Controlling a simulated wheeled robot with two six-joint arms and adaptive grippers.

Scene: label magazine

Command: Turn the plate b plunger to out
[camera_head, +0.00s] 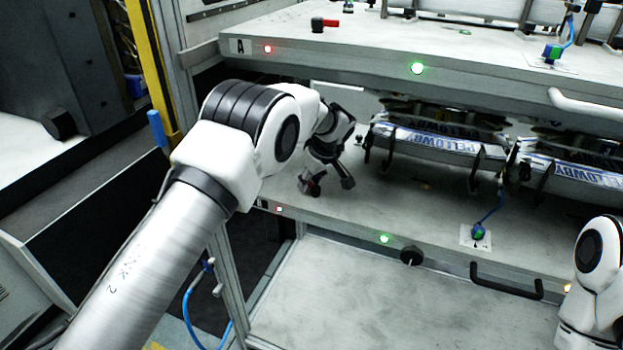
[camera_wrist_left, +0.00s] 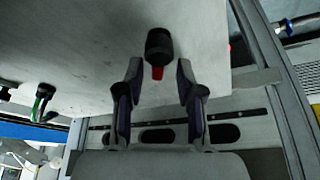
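The plate b plunger is a dark knob with a red part; it shows in the left wrist view (camera_wrist_left: 158,46), just ahead of and between the fingertips. In the head view it is a small dark and red shape (camera_head: 314,188) on the lower plate (camera_head: 385,205), partly hidden by the gripper. My left gripper (camera_head: 326,182) is over the lower plate's left front area. In the wrist view its two fingers (camera_wrist_left: 158,75) stand apart on either side of the knob, with gaps. Whether the plunger is in or out is unclear. My right gripper is out of the head view.
An upper plate (camera_head: 370,50) marked A overhangs the lower one and carries a red and black plunger (camera_head: 325,24). Blue and white label stacks (camera_head: 440,140) stand right of my left gripper. A black handle (camera_head: 505,283) and knob (camera_head: 411,256) are at the lower front edge.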

